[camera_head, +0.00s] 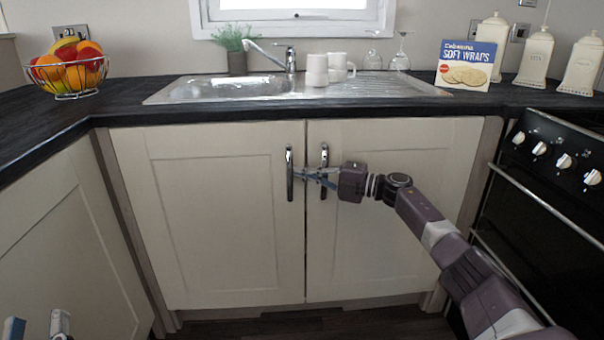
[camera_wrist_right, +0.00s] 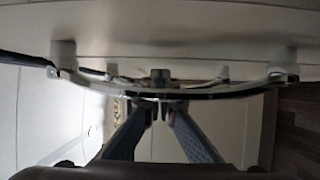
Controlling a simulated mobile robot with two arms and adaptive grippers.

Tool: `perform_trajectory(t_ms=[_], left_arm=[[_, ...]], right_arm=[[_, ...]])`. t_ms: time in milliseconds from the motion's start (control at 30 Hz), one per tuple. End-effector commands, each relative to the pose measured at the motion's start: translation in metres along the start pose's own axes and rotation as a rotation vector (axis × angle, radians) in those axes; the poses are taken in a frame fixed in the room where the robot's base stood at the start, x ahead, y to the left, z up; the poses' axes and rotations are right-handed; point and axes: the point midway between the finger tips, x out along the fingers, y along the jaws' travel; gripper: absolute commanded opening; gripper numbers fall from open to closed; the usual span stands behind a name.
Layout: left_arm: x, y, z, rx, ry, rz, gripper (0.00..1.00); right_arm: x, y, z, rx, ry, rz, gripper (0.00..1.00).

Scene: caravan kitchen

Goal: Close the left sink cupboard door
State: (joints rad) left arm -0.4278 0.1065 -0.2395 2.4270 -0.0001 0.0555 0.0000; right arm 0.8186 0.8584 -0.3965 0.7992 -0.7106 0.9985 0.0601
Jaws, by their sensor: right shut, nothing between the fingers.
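The left sink cupboard door (camera_head: 215,215) is a cream panel under the sink, with a vertical metal handle (camera_head: 289,185) near its right edge. It looks flush or nearly flush with the cabinet front; a small gap cannot be ruled out. My right gripper (camera_head: 302,174) reaches in from the right, across the right door's handle (camera_head: 324,158), with its tips close to the left handle. In the right wrist view its fingers (camera_wrist_right: 164,108) converge, empty, at a curved handle bar (camera_wrist_right: 210,92); contact is unclear. My left gripper (camera_head: 37,325) is low at the left edge, fingers apart, only tips visible.
The right sink door (camera_head: 400,215) looks closed, and my right arm crosses it. The dark worktop (camera_head: 130,115) overhangs the doors. An oven (camera_head: 545,205) stands at the right, and another cream cabinet front (camera_head: 60,235) at the left. The space before the left door is clear.

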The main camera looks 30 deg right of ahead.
Motion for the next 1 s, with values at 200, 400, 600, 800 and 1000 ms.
perform_trajectory(t_ms=[200, 400, 600, 800, 1000], left_arm=[[0.0, 0.0, 0.001, 0.001, -0.005, 0.0, 0.3], [0.0, 0.0, 0.001, 0.001, -0.005, 0.0, 0.3], [0.0, -0.001, 0.001, 0.001, -0.006, -0.001, 0.3], [0.0, -0.001, 0.001, 0.001, -0.005, -0.001, 0.3], [0.0, 0.0, 0.001, 0.001, -0.005, -0.001, 0.3]], right_arm=[[0.001, 0.0, -0.002, 0.0, 0.005, 0.0, 0.0], [0.001, -0.001, -0.002, 0.0, 0.006, -0.001, 0.0], [-0.005, -0.002, -0.001, 0.001, 0.005, -0.002, 0.0], [-0.038, -0.003, -0.001, 0.0, 0.004, -0.007, 0.0], [-0.082, -0.003, -0.001, 0.001, 0.004, -0.007, 0.0]])
